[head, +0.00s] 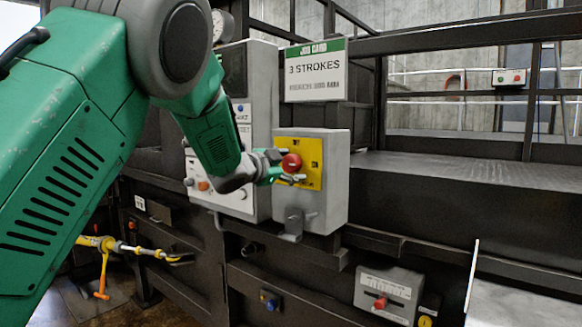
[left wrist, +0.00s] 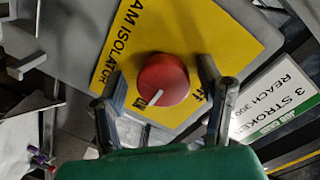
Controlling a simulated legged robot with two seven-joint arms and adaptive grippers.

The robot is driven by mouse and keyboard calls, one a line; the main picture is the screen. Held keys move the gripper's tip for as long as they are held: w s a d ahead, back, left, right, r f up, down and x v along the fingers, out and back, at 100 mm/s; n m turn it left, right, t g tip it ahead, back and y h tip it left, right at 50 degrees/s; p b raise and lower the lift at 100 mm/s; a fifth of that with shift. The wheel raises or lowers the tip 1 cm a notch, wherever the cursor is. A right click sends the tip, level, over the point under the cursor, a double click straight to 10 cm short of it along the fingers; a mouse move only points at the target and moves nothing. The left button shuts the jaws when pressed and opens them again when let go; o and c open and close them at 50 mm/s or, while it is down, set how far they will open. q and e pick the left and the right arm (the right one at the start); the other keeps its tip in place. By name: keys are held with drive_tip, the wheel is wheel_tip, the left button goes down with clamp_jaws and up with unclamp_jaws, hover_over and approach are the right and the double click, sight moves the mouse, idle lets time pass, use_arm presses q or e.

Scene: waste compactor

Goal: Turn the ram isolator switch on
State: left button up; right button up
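The ram isolator switch is a round red knob (head: 291,163) on a yellow plate (head: 312,180), on the front of a grey box (head: 338,165). In the left wrist view the knob (left wrist: 165,78) has a white pointer line that points to the ON mark; the OFF mark is to the right. My left gripper (head: 279,170) is at the knob. In the left wrist view its fingers (left wrist: 163,85) are apart, one on each side of the knob, with visible gaps. My right gripper is not in view.
A job card (head: 316,70) reading "3 STROKES" stands above the box. A grey control panel (head: 262,95) is just left of it. A padlock-like fitting (head: 294,222) sits on the box's lower front.

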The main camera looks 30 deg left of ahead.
use_arm(q)
drive_tip(key=shift+s+r, duration=0.1)
drive_tip(key=shift+r, duration=0.05)
drive_tip(key=s+a, duration=0.1)
drive_tip(key=s, duration=1)
drive_tip(key=shift+s+r, duration=0.3)
drive_tip(key=shift+r, duration=0.05)
